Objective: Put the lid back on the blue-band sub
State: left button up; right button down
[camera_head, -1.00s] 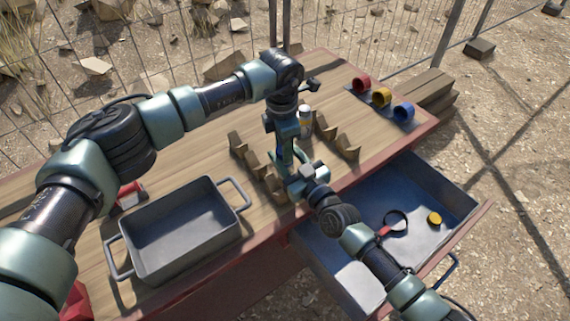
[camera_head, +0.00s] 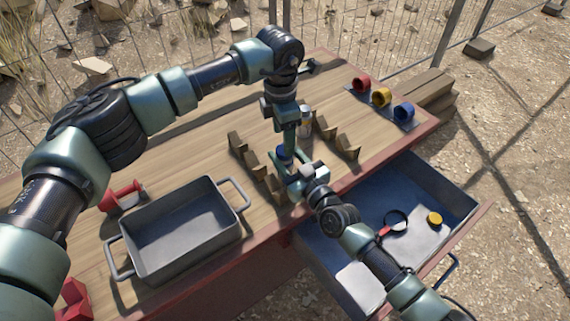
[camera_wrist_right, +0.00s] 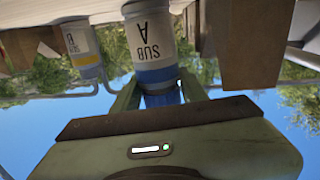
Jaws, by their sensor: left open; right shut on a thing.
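The blue-band sub (camera_wrist_right: 152,45) is a white can lettered SUB A, upside down in the right wrist view. In the head view, its blue part (camera_head: 285,153) shows between the wooden racks, mostly hidden by my grippers. My right gripper (camera_wrist_right: 160,97) is shut on a blue lid (camera_wrist_right: 163,98) at the can's banded end. The lid appears to meet the can there; I cannot tell whether it is fully seated. My left gripper (camera_head: 287,143) is open, just above the can in the head view. A yellow-band sub (camera_wrist_right: 82,48) stands beside it.
Notched wooden racks (camera_head: 337,137) flank the subs. A grey tray (camera_head: 180,230) is at the left of the table. Red, yellow and blue rings (camera_head: 381,97) stand at the back right. The open drawer (camera_head: 440,185) holds a magnifier (camera_head: 396,220) and a yellow disc (camera_head: 434,218).

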aim_at(285, 162)
pick_arm(q)
jog(key=shift+c, duration=0.4)
jog(key=shift+s+r+n, duration=0.15)
jog(key=shift+r+n, duration=1.45)
jog(key=shift+r, duration=0.15)
jog(key=shift+w+d+f, duration=0.1)
jog(key=shift+w+f, duration=0.1)
jog(key=shift+f, duration=1.85)
jog(key=shift+w+f, duration=0.15)
jog(key=shift+f, duration=1.85)
grip_shut()
jog(key=shift+m, duration=1.6)
